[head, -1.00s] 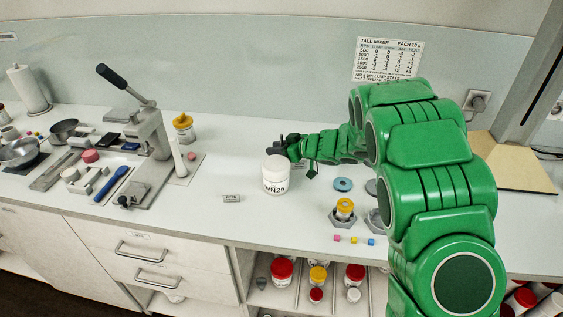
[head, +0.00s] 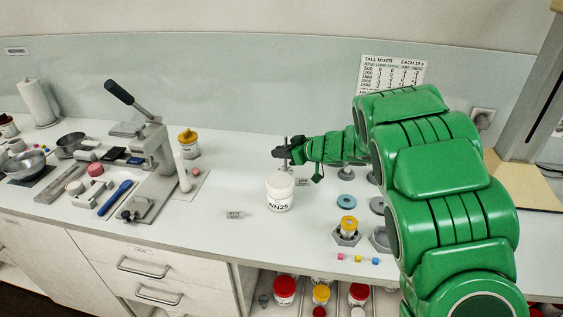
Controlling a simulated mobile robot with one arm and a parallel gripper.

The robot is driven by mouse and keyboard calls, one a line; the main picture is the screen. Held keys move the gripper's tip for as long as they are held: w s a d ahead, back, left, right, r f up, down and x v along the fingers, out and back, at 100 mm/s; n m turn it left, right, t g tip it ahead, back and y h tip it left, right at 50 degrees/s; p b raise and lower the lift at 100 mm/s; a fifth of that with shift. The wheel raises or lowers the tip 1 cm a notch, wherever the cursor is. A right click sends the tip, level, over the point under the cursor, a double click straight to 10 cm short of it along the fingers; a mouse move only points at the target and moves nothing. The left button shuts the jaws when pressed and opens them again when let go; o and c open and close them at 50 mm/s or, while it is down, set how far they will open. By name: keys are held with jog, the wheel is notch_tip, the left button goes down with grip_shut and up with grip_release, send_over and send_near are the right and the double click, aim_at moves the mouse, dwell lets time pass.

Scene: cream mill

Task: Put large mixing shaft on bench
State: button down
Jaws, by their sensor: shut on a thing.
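My gripper (head: 280,153), at the end of the green arm, is shut on a thin grey upright shaft, which appears to be the large mixing shaft (head: 286,164). The shaft shows a little above the jaws and runs down behind or into the top of a white jar (head: 280,192) marked NN25. I cannot tell whether its lower end is inside the jar or behind it. The jar stands upright on the white bench (head: 255,245), just below my gripper.
Right of the white jar are a blue ring (head: 346,201) and a small yellow-topped jar (head: 348,227) on a hexagonal base. Bench between press and white jar is mostly clear.

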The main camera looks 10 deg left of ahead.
jog(key=w+d+r+m+t+h, duration=0.6)
jog(key=d+r+m+t+h, duration=0.15)
jog(key=d, duration=0.35)
jog(key=s+d+r+m+h, duration=0.1)
jog(key=s+d+m+h, duration=0.2)
jog(key=d, duration=0.6)
jog(key=s+d+r+m+h, duration=0.1)
jog(key=s+d+m+h, duration=0.2)
jog(key=d+m+h, duration=0.3)
jog(key=d, duration=0.3)
jog(key=shift+d, duration=0.3)
